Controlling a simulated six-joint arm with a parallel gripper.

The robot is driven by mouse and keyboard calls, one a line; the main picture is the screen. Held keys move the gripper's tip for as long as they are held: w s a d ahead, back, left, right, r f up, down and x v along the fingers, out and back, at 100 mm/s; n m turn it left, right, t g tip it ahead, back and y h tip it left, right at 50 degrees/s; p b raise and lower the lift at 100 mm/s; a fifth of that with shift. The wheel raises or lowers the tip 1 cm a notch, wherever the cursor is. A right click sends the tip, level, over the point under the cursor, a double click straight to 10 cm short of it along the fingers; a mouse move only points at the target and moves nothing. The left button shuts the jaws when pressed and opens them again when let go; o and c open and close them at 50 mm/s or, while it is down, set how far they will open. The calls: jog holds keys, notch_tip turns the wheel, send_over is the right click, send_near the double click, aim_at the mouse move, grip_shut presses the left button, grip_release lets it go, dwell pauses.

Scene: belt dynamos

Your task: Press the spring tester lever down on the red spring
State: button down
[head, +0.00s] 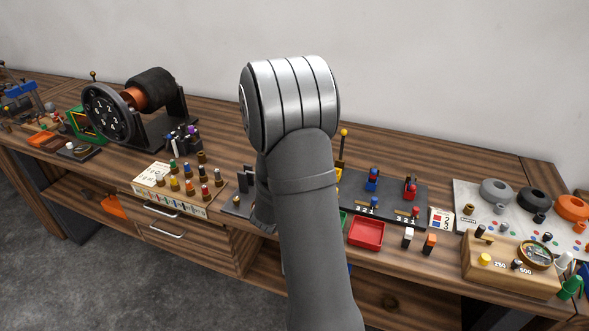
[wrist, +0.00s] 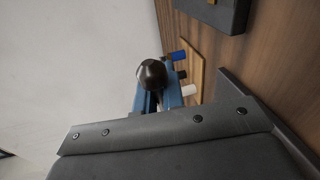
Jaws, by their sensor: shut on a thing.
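The grey body of my gripper (wrist: 170,140) fills the lower part of the wrist view. A yellow ball (head: 344,131) on a thin upright rod stands just right of my arm. I cannot clearly pick out the tester or the red spring.
A dark base (head: 390,193) with blue and red parts is right of my arm, behind a red tray (head: 367,233). A block of coloured pegs (head: 150,186) and a large dynamo (head: 150,92) stand left. A wooden box with a dial (head: 508,281) is right.

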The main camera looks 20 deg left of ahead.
jog(key=shift+f+m, duration=0.5)
jog(key=shift+f, duration=0.45)
jog(key=c, duration=1.5)
grip_release()
jog(key=s+r, duration=0.1)
jog(key=s, duration=0.4)
jog(key=s+r, duration=0.1)
jog(key=s, duration=0.5)
jog(key=s+r, duration=0.1)
jog(key=s, duration=0.5)
jog(key=shift+d+r, duration=0.25)
jog(key=shift+d, duration=0.05)
jog(key=w+f, duration=0.1)
jog(key=w, duration=0.4)
jog(key=w+f, duration=0.1)
jog(key=w, duration=0.5)
jog(key=w+f, duration=0.1)
jog(key=w, duration=0.5)
jog(key=shift+a+f, duration=0.15)
jog(key=shift+a, duration=0.2)
